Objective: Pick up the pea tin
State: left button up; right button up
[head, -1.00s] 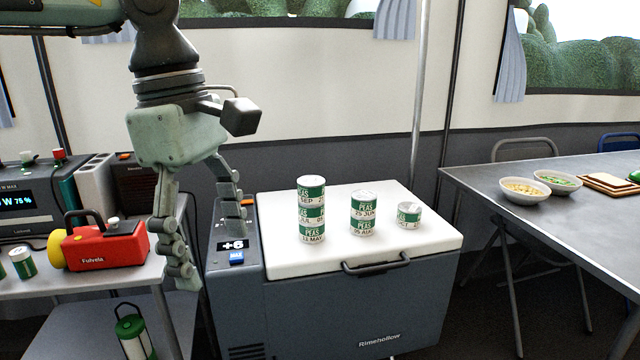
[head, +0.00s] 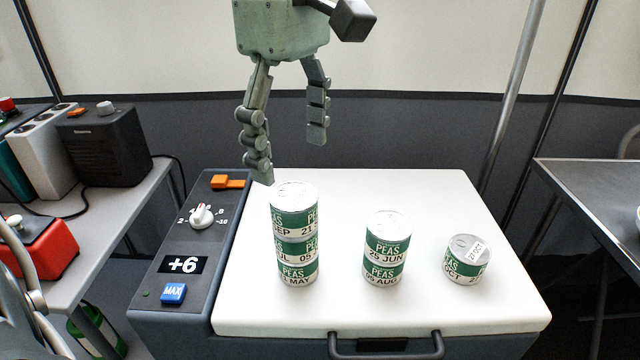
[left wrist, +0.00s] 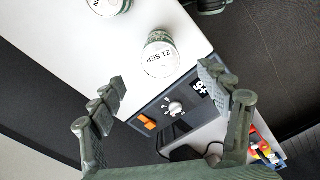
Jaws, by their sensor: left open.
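Several green-and-white pea tins stand on the white lid (head: 420,310) of a cool box. The left stack has three, its top tin (head: 294,212) marked SEP 21; this tin also shows in the left wrist view (left wrist: 161,55). The middle stack has two, its top tin (head: 388,238) marked 25 JUN. A single tin (head: 467,260) marked OCT stands at the right. My left gripper (head: 290,160) is open and empty, above and behind the left stack in the head view. In the left wrist view its spread fingers (left wrist: 165,100) are apart from the tins. My right gripper is not in view.
The cool box's control panel (head: 185,255), with a dial and +6 display, lies left of the lid. A side table at the left bears a black box (head: 105,145) and a red appliance (head: 45,250). A metal table (head: 600,190) stands at the right.

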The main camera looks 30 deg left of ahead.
aim_at(294, 195)
pick_arm(q)
notch_tip(294, 195, down, 8)
jog(key=shift+r, duration=0.25)
jog(key=shift+c, duration=0.8)
jog(key=c, duration=1.2)
notch_tip(294, 195, up, 9)
jog(key=shift+f, duration=0.1)
jog(key=shift+r, duration=0.6)
jog(key=shift+a, duration=0.1)
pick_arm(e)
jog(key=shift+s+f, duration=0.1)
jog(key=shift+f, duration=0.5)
